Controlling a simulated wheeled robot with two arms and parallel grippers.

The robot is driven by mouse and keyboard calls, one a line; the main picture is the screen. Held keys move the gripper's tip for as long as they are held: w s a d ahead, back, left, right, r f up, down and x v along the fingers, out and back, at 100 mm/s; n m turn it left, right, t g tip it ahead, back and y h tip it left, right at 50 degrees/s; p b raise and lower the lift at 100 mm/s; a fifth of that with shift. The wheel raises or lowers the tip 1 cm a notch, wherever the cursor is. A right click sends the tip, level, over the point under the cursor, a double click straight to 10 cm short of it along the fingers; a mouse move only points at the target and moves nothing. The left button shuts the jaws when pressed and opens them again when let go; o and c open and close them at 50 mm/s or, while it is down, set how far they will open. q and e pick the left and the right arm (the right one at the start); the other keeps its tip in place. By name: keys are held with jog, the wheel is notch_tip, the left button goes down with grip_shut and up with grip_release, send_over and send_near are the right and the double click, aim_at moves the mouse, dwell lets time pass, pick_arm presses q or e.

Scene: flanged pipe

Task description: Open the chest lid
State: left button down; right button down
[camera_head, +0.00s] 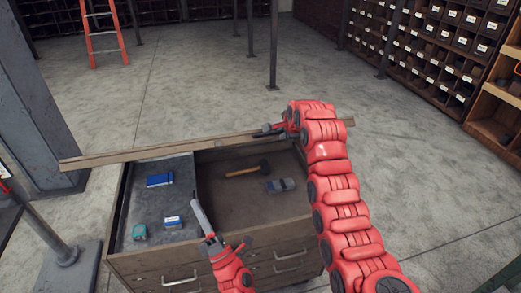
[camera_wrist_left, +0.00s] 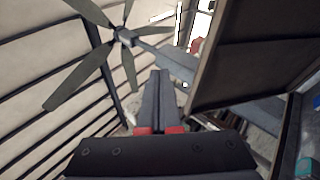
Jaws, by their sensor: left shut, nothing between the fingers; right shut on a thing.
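The wooden chest (camera_head: 160,264) stands in front of me with its top open and its inside in view. Its lid (camera_head: 110,157) is raised and shows nearly edge-on as a long plank along the back; its underside panel seems to fill the upper right of the left wrist view (camera_wrist_left: 245,60). My right gripper (camera_head: 268,130) is shut on the lid's upper edge, right of its middle; the fingertips are small here. My left gripper (camera_head: 197,202) is shut and empty over the chest's front part; its closed fingers show in the left wrist view (camera_wrist_left: 158,95).
Inside the chest lie a hammer (camera_head: 248,170), a grey-blue block (camera_head: 280,185), a blue box (camera_head: 160,180), a blue-white box (camera_head: 172,222) and a teal item (camera_head: 140,232). Metal posts and an orange ladder (camera_head: 104,35) stand behind. Shelving (camera_head: 440,50) lines the right.

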pick_arm(q)
jog(key=w+d+f+n+h, duration=0.2)
jog(key=w+d+n+h, duration=0.35)
jog(key=d, duration=0.35)
jog(key=w+d+f+n+h, duration=0.2)
jog(key=w+d+n+h, duration=0.25)
jog(key=w+d, duration=0.35)
jog(key=d+r+x, duration=0.1)
jog(key=r+x, duration=0.1)
jog(key=x, duration=1)
jog(key=shift+m+g, duration=0.3)
jog(key=shift+g, duration=0.1)
jog(key=shift+d, duration=0.15)
